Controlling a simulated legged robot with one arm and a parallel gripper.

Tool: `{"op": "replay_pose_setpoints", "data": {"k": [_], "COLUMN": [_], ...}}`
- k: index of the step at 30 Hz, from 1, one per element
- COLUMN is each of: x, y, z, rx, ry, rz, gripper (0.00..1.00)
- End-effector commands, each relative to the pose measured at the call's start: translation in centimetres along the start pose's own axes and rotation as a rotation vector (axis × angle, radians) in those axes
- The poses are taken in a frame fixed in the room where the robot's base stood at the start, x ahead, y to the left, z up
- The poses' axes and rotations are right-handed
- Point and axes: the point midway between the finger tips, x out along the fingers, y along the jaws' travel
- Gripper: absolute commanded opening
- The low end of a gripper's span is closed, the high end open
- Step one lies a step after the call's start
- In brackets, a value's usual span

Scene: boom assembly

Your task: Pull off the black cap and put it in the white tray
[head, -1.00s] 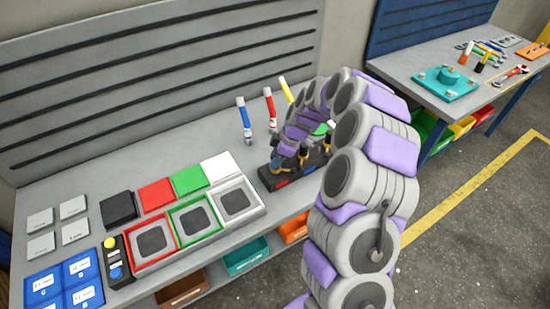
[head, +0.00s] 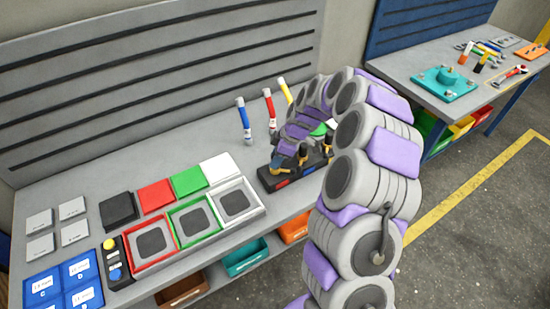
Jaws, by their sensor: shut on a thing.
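My gripper (head: 291,147) is at the black block (head: 272,181) with brass-coloured fittings on the bench, reached from above. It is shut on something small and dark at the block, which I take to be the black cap. The fingers and my arm hide most of it, and I cannot tell whether it is still seated. The white tray (head: 258,208) is the rightmost of three framed trays, left of and nearer than the block. Only its dark inner pad shows inside it.
Red (head: 128,258) and green (head: 172,222) trays adjoin the white one, with coloured squares behind. Blue (head: 243,120), red (head: 269,108) and yellow (head: 284,90) markers stand behind the block, close to my gripper. A button box (head: 115,262) is left of the trays.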

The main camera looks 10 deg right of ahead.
Motion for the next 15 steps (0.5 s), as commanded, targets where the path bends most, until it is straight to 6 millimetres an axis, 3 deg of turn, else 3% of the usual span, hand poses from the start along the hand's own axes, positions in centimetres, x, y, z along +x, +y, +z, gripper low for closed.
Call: {"op": "replay_pose_setpoints", "data": {"k": [15], "x": [-1.7], "y": [0.1], "z": [-0.8], "rx": [0.0], "ry": [-0.002], "rz": [0.003], "gripper": [0.0]}}
